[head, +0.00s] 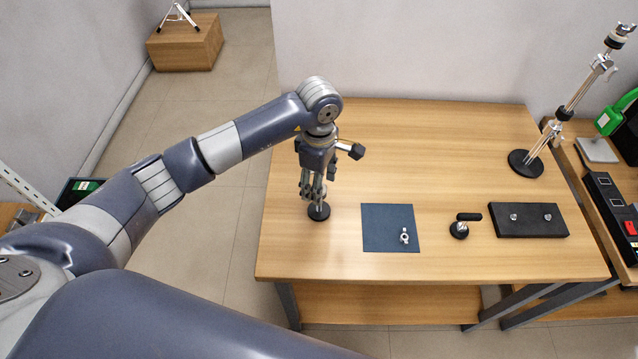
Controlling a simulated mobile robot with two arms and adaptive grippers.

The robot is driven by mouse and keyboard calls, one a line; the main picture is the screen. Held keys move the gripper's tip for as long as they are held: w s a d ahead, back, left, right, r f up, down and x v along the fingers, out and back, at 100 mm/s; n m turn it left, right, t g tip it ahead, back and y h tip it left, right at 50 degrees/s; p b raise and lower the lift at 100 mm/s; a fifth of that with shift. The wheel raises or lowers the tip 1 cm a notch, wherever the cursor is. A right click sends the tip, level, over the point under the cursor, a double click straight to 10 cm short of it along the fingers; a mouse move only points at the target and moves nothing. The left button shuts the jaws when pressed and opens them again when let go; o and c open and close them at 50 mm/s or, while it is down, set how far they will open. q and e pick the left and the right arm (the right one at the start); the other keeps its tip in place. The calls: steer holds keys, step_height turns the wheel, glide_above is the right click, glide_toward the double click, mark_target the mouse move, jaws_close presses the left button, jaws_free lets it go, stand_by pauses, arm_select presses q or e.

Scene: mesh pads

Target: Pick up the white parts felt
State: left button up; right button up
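My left gripper (314,190) points down over the left part of the wooden table (450,155). Its fingers are close together at a small black round-based piece (319,212). I cannot tell whether they grip it or only stand above it. I cannot make out a white felt anywhere in the head view; the gripper may hide something small. A dark blue square mat (385,228) lies flat to the right of the gripper, with a small silvery metal part (404,236) on it. My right gripper is not in view.
A small black-handled piece (460,226) stands right of the mat, beside a black block with two metal studs (530,220). A metal stand with a black base (526,163) is at the back right. The back middle of the table is clear.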

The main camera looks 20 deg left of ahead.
arm_select(q)
steer(key=c, duration=0.8)
steer(key=shift+o, duration=0.2)
